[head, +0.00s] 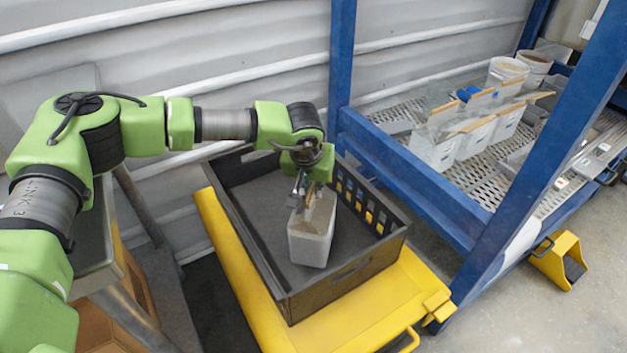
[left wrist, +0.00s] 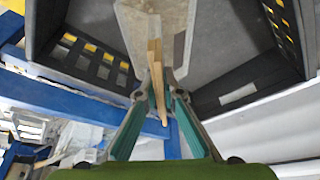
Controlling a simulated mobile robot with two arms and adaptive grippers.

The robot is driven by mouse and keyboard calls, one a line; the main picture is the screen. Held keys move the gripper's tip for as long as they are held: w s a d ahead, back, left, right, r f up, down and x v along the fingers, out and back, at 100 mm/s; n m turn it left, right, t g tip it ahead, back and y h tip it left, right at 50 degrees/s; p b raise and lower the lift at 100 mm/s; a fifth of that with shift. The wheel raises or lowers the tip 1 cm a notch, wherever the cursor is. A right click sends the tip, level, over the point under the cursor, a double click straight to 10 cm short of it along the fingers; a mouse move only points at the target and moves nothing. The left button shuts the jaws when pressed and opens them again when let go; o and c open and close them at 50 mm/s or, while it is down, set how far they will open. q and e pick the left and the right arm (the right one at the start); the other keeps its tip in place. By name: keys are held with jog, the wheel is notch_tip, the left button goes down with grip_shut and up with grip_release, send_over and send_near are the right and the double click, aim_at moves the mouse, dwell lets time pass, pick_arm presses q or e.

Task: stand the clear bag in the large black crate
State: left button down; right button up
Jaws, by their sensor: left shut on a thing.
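The clear bag (head: 312,232), with pale contents and a wooden strip at its top, is upright inside the large black crate (head: 345,277). My left gripper (head: 302,192) is shut on the top of the bag from above. In the left wrist view the fingers (left wrist: 157,92) close on the wooden strip, and the bag (left wrist: 150,30) extends beyond them between the crate's walls (left wrist: 85,62). I cannot tell whether the bag's bottom touches the crate floor. The crate is otherwise empty where I can see. My right gripper is not in view.
The crate stands on a yellow platform (head: 375,317). To the right, a blue-framed rack (head: 410,172) holds several similar bags (head: 465,130) and white buckets (head: 507,70). A blue post (head: 341,70) rises just behind the crate. A corrugated wall (head: 250,50) is at the back.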

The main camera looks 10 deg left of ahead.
pick_arm(q)
jog(key=shift+w+r, duration=0.15)
jog(key=shift+r, duration=0.1)
jog(key=c, duration=2.6)
grip_release()
jog(key=shift+f, duration=0.3)
jog(key=o, duration=0.4)
jog(key=shift+s+r, duration=0.1)
jog(key=shift+s, duration=0.1)
jog(key=p+v, duration=0.1)
jog(key=v, duration=0.4)
jog(key=shift+r, duration=0.25)
jog(key=v, duration=0.5)
jog(key=shift+s+d+r+p, duration=0.1)
jog(key=shift+s+r+p, duration=0.05)
jog(key=shift+r+p, duration=0.25)
jog(key=shift+s+r, duration=0.2)
jog(key=shift+r, duration=0.2)
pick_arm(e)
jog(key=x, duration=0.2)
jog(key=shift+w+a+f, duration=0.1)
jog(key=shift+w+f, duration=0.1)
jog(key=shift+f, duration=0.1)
